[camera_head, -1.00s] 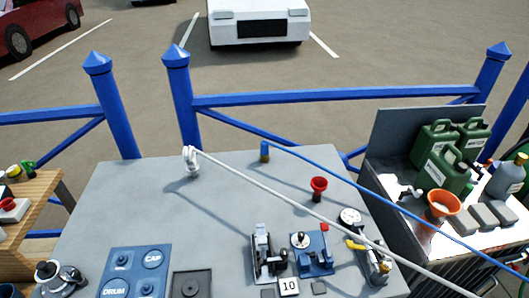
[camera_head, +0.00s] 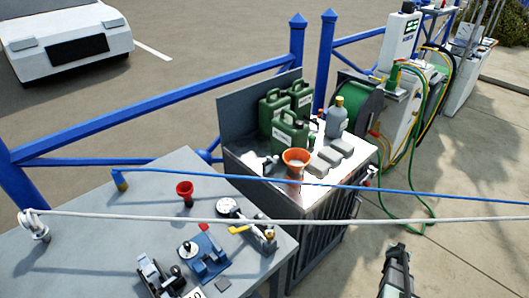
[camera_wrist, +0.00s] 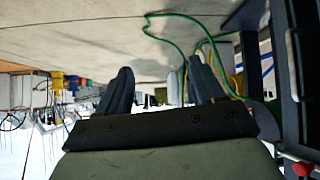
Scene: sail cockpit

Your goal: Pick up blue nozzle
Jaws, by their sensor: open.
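I cannot make out a blue nozzle for certain in either view. In the head view a white dispenser (camera_head: 400,42) stands at the upper right, with a green nozzle (camera_head: 393,78) on its side and green and yellow hoses hanging from it. My gripper (camera_wrist: 162,88) shows in the wrist view with its two dark fingers wide apart and nothing between them. A dark part of my arm shows at the bottom right of the head view, over the pavement and apart from the dispenser.
A grey cabinet (camera_head: 255,178) holds green jerrycans (camera_head: 289,132) and an orange funnel (camera_head: 296,157). A green hose reel (camera_head: 358,108) stands behind it. A grey table (camera_head: 85,215) with fittings is at left. Blue and white lines cross the view.

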